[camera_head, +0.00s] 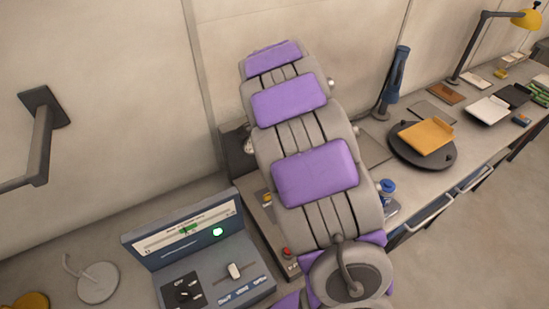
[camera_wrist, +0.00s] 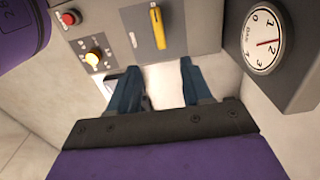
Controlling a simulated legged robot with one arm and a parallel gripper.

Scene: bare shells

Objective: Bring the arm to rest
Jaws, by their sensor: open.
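My arm, grey with purple pads, fills the middle of the head view and reaches over the bench. My gripper is hidden from the head camera. In the wrist view my gripper (camera_wrist: 160,68) shows two blue fingers set well apart, with nothing between them. I cannot tell the exact gap to the panel.
A round dial (camera_wrist: 262,40) on a dark box is right of my gripper. In the head view, a control console (camera_head: 190,235) stands left of my arm. A dark round stand (camera_head: 405,150) bearing an orange slab (camera_head: 426,136) and a yellow lamp (camera_head: 526,18) stand right. A wall rises behind.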

